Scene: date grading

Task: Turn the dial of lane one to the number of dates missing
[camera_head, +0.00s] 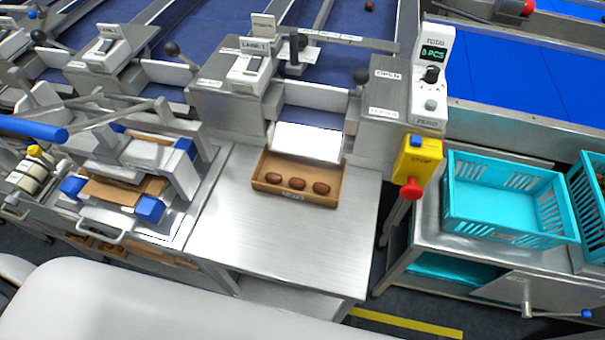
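The dial (431,74) is a small black knob on a grey-white post at the back right of the middle bench. Above it a dark display (433,53) shows green text, a digit that looks like 8 or 0, then PCS. A white round button (431,104) is below the dial, above a ZERO label. The middle station bears a sign (254,44) that seems to read LANE 1. A brown open box (262,187) on the bench holds three dates (297,184) in a row, under a white chute (308,142). Neither gripper is in view.
A yellow stop box (417,158) with a red button stands at the bench's right edge. Turquoise crates (510,225) are farther right. A taping machine (125,180) with blue rollers is at left. The metal bench top (285,250) in front of the box is clear.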

